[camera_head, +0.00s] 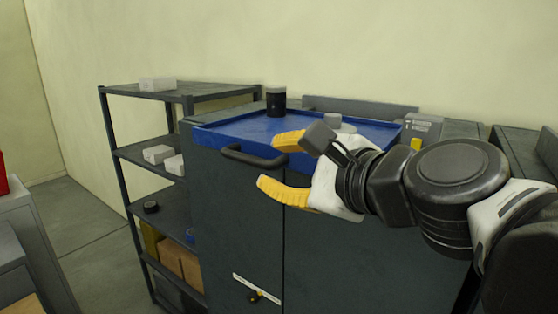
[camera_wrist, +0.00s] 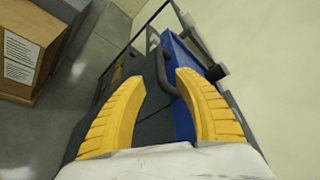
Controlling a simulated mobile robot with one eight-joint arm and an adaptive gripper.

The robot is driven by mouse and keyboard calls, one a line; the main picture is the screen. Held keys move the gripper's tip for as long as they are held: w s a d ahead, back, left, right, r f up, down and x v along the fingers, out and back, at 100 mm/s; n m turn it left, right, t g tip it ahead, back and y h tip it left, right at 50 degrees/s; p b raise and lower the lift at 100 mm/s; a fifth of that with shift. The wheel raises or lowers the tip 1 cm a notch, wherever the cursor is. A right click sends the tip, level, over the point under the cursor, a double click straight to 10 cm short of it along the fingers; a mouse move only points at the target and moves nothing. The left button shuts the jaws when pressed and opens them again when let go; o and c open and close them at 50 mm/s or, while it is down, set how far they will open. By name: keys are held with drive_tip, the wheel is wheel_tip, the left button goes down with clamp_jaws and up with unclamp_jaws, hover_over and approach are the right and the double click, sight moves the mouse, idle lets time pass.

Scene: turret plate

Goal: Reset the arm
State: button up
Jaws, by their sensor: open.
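My gripper (camera_head: 270,166) has two yellow ridged fingers spread apart with nothing between them. It is in front of the dark cabinet (camera_head: 236,215), near the blue tray (camera_head: 225,131) on the cabinet's top. In the wrist view my gripper (camera_wrist: 160,95) shows its two fingers wide apart, with the tray (camera_wrist: 178,75) and the dark cabinet behind them. My arm reaches in from the right of the head view and hides part of the cabinet front and the tray's right side.
A black cylinder (camera_head: 276,101) stands on the tray, as does a small light grey piece (camera_head: 333,121). A dark handle (camera_head: 253,157) sticks out at the tray's front. A shelf rack (camera_head: 150,183) with white boxes stands left. Open floor (camera_head: 85,222) lies farther left.

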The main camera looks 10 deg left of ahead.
drive_tip(key=shift+s+d+r, duration=0.15)
drive_tip(key=shift+s+d, duration=0.25)
drive_tip(key=s+d+f+n+g+h+b, duration=0.1)
drive_tip(key=d+f+n+h+b, duration=0.3)
drive_tip(key=f, duration=1.9)
drive_tip(key=s+d+f+n+g+h+b, duration=0.1)
drive_tip(key=s+d+f+n+h+b, duration=0.2)
drive_tip(key=d+f+b, duration=1.2)
drive_tip(key=s+d+f+n+g+h+b, duration=0.1)
drive_tip(key=d+f+n+h+b, duration=0.3)
drive_tip(key=f+b, duration=1.6)
drive_tip(key=s+d+f+n, duration=0.1)
drive_tip(key=d+f+n, duration=0.2)
drive_tip(key=f, duration=0.9)
drive_tip(key=shift+d+n+h, duration=0.3)
drive_tip(key=shift+d+n, duration=0.1)
drive_tip(key=shift+d, duration=0.8)
